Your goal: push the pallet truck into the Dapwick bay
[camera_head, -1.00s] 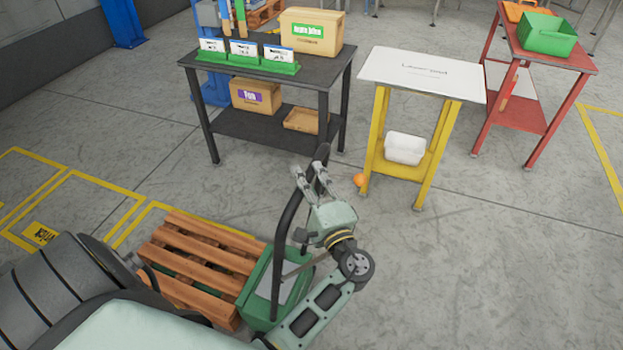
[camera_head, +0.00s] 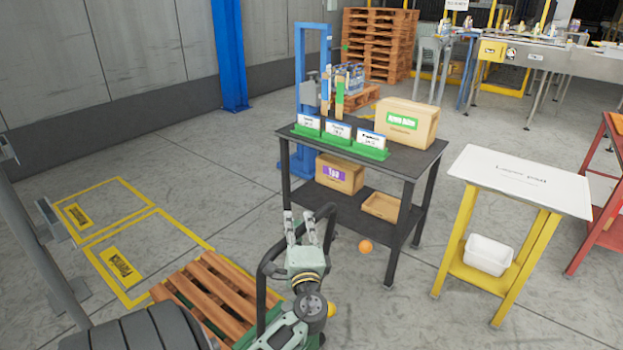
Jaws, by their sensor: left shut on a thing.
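The pallet truck shows at the bottom centre by its black looped handle (camera_head: 262,290); its body is mostly hidden behind my arm and the frame's edge. A wooden pallet (camera_head: 213,290) sits on it. My left gripper (camera_head: 301,220) is shut on the upper part of the handle. Two yellow-outlined floor bays lie at the left, a farther bay (camera_head: 118,178) and a nearer bay (camera_head: 157,210), each with a yellow name plate. I cannot read the names for sure. The pallet's far corner is close to the nearer bay's outline. My right gripper is not in view.
A dark table (camera_head: 428,158) with boxes stands just right of the handle. An orange ball (camera_head: 366,246) lies on the floor beside it. A yellow-legged stand (camera_head: 520,180) is farther right. A blue post (camera_head: 229,60) stands by the wall.

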